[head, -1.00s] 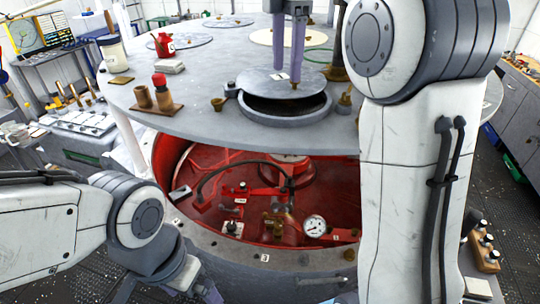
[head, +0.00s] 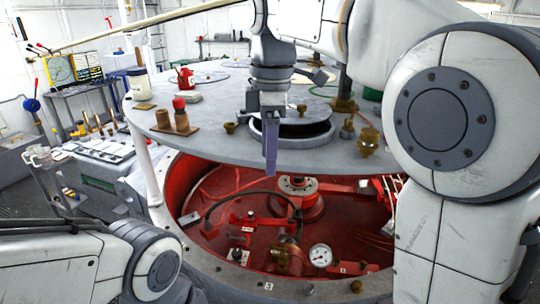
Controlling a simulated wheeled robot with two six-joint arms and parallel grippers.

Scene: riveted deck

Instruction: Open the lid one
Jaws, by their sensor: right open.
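The grey lid (head: 313,114) with a small brass knob sits over the round, collared opening (head: 325,140) in the grey deck top. A dark gap shows below its front edge, so it looks partly raised. My right gripper (head: 270,160) points down in front of the lid's left side, open and with nothing seen in it. Its fingers overlap in this view and hide part of the lid and collar. I cannot tell whether it touches them. My left arm comes in at the lower left, with its gripper out of the picture.
Brass fittings (head: 368,140) stand right of the opening. A wooden block with cups (head: 180,121), a red can (head: 186,77) and a white jar (head: 138,82) stand on the left. Below is a red well (head: 225,210) with a gauge (head: 320,255).

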